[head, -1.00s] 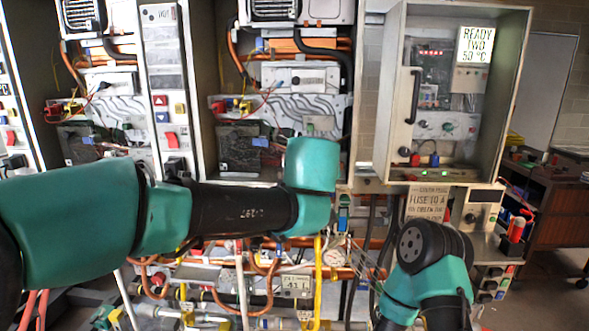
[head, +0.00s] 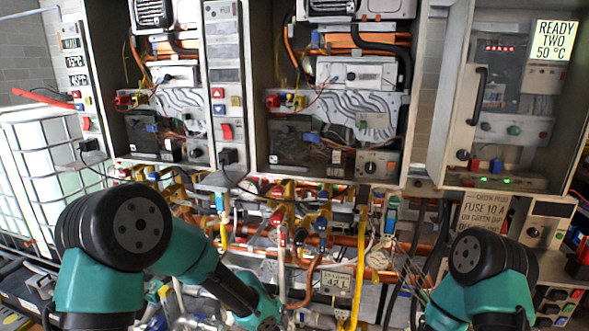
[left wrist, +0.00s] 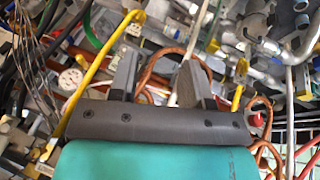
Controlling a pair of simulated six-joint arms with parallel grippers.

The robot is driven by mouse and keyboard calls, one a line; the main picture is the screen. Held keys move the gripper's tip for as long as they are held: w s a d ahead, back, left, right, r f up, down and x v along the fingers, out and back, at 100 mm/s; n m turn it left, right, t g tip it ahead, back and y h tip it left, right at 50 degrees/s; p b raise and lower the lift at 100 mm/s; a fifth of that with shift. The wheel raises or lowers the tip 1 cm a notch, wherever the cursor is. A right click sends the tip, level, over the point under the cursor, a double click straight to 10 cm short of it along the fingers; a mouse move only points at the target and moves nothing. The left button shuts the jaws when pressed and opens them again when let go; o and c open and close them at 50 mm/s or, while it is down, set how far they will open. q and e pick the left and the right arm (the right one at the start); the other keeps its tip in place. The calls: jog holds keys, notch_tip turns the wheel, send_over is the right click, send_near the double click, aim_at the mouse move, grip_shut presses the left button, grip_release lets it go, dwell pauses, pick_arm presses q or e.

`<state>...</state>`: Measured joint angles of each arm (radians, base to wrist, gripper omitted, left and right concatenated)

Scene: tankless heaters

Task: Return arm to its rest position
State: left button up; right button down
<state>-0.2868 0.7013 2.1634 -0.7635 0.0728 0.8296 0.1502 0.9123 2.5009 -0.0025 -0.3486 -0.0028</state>
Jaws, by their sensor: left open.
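My left arm (head: 130,230) comes in at the lower left of the head view, bent, with its far part (head: 258,308) slanting down to the bottom edge in front of the pipework. No jaws are clear there. In the left wrist view my left gripper (left wrist: 160,62) is open, its two dark fingers apart. I see nothing gripped between them; pipes and hoses lie behind. My right arm (head: 480,262) stands folded at the lower right of the head view. Its gripper is out of the picture.
Open heater cabinets (head: 340,175) line the wall, with copper and yellow pipes and valves (head: 310,240) below. A cabinet with a "READY TWO 50 °C" sign (head: 555,40) is at right. A white tank in a metal cage (head: 40,165) stands at left.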

pick_arm(q)
jog(key=s+a+f+n+g, duration=0.1)
jog(key=s+a+f+n, duration=0.1)
jog(key=s+a+f, duration=0.6)
jog(key=s+a+f+n, duration=0.1)
jog(key=s+a+f, duration=0.8)
jog(key=s, duration=0.5)
jog(key=shift+f+n+g, duration=0.4)
jog(key=shift+f, duration=0.45)
